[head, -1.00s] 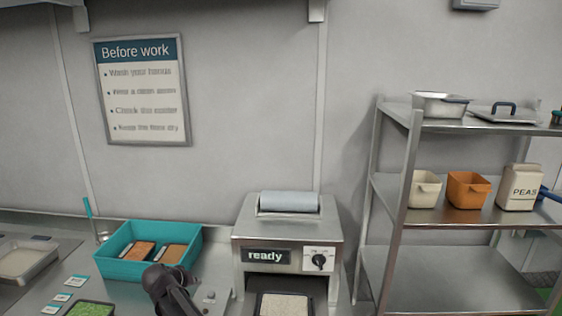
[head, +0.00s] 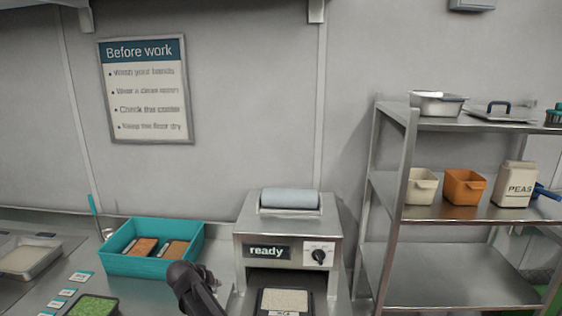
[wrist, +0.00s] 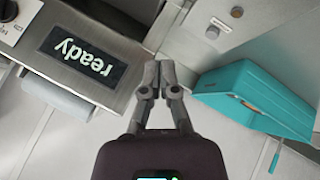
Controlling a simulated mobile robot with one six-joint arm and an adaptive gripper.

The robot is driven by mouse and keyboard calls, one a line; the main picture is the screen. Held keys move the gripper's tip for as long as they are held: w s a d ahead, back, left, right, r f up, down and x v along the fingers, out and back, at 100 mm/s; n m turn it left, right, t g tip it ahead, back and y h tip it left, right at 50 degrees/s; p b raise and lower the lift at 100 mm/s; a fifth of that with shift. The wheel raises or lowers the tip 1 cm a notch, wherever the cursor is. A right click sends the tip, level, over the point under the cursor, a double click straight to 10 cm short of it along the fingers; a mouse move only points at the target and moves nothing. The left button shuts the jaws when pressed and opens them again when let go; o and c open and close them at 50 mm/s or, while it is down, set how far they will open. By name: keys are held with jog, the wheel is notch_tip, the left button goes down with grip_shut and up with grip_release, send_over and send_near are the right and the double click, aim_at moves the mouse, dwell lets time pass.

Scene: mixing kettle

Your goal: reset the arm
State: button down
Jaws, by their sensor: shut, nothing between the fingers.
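My gripper (wrist: 158,93) shows in the wrist view with its two grey fingers together and nothing between them. It is above the counter, between the machine with the "ready" display (wrist: 80,62) and the teal bin (wrist: 255,95). In the head view a dark part of my arm shows at the bottom centre, left of the machine (head: 288,228). The fingertips cannot be made out there.
The teal bin (head: 150,264) holds two brown packs. A tray of pale food (head: 284,302) sits in the machine's opening. A tray of green food (head: 92,306) and several labels lie on the counter at left. A metal shelf rack (head: 450,215) stands at right.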

jog(key=s+d+f+m+g, duration=0.1)
jog(key=s+d+f+g, duration=0.1)
jog(key=d, duration=0.8)
jog(key=s+d+f+m+g, duration=0.1)
jog(key=d+g, duration=0.1)
jog(key=d, duration=0.8)
jog(key=s+d+f+m+g+y, duration=0.1)
jog(key=s+d+y, duration=0.1)
jog(key=s+d, duration=0.5)
jog(key=s+d+f+m+g+y, duration=0.15)
jog(key=s+d, duration=0.25)
jog(key=d, duration=0.6)
notch_tip(320, 180, down, 9)
jog(key=s+b, duration=0.2)
jog(key=b, duration=0.8)
jog(key=shift+s+d+f+n+g, duration=0.15)
jog(key=shift+s+n+g, duration=0.2)
jog(key=shift+g, duration=0.1)
dwell(0.4)
